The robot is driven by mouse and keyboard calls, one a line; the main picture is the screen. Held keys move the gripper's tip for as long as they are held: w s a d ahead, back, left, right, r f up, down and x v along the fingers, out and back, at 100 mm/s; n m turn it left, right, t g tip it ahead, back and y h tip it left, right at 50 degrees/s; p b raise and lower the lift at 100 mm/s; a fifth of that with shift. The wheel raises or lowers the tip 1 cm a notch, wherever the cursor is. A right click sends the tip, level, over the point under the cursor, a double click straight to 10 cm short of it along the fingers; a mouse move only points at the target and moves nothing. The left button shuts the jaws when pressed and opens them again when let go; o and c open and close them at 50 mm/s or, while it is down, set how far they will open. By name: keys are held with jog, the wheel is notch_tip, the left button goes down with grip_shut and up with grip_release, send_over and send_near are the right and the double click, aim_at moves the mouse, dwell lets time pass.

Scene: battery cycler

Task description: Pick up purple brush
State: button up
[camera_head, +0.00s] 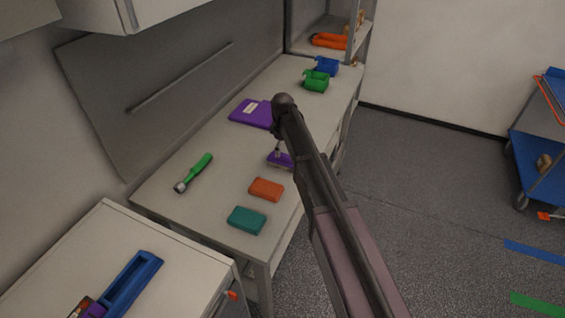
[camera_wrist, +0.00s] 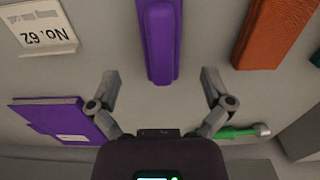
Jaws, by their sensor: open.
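The purple brush (camera_head: 281,160) lies on the workbench, partly hidden behind my arm in the head view. In the wrist view the purple brush (camera_wrist: 158,40) shows as a long purple body running from the top edge down between the finger lines. My gripper (camera_wrist: 161,77) is open, with one finger on each side of the brush's near end and visible space to both. It is not touching the brush in the picture. In the head view my gripper is mostly hidden by the arm.
On the workbench (camera_head: 218,212) are a purple labelled folder (camera_head: 252,113), a green-handled tool (camera_head: 194,172), an orange block (camera_head: 266,189) and a teal block (camera_head: 246,220). The orange block sits right of the brush in the wrist view. Green (camera_head: 316,81) and blue (camera_head: 327,66) bins stand at the far end.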

aim_at(283, 154)
jog(key=shift+s+f+b, duration=0.1)
jog(key=shift+f+b, duration=2.5)
jog(key=c, duration=1.3)
